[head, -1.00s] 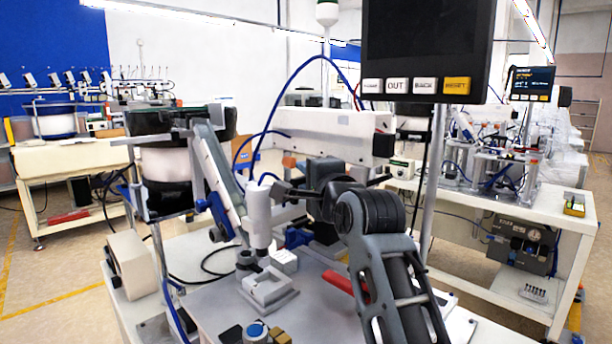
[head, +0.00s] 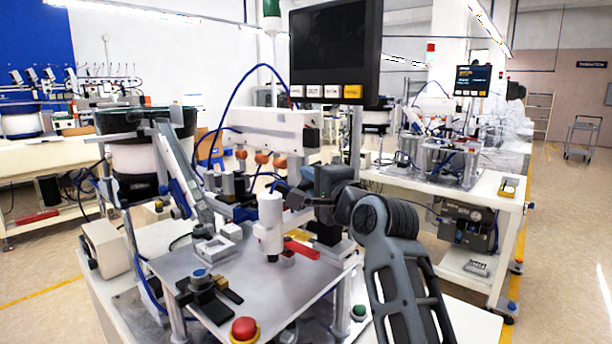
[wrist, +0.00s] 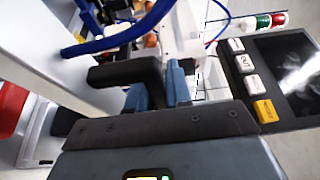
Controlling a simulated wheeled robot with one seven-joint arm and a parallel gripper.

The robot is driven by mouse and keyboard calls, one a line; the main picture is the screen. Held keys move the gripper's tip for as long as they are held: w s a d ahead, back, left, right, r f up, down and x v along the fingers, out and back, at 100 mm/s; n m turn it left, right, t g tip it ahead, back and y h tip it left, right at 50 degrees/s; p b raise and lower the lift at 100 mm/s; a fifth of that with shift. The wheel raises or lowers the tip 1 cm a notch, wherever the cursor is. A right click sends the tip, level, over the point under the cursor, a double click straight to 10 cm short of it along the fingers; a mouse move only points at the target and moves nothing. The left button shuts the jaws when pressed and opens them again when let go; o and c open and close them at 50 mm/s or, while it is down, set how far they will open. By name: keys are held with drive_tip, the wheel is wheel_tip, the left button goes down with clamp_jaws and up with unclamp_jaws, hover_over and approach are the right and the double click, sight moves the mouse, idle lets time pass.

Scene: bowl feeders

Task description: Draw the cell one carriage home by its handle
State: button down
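A station with a grey metal plate (head: 262,292) stands before me. A red handle (head: 302,249) shows on the plate behind a white upright cylinder (head: 270,222). Which part is the carriage I cannot tell. My gripper (head: 288,192) is above the plate at the cylinder's upper right, pointing left. In the wrist view, its two blue-grey fingers (wrist: 157,88) stand close together, with a black angled bar (wrist: 122,71) at them.
A dark monitor with buttons (head: 335,50) rises behind my gripper. A bowl feeder (head: 140,150) and sloping track (head: 182,170) stand left. A red stop button (head: 244,329) sits at the plate's front edge. Another bench (head: 480,190) stands right; open floor lies beyond.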

drive_tip(key=shift+s+d+f, duration=0.15)
drive_tip(key=shift+d, duration=0.05)
drive_tip(key=c, duration=1.1)
unclamp_jaws()
drive_tip(key=shift+d, duration=0.1)
drive_tip(key=shift+s, duration=0.1)
drive_tip(key=shift+b+v, duration=0.65)
drive_tip(key=shift+v, duration=3.2)
drive_tip(key=shift+d, duration=0.1)
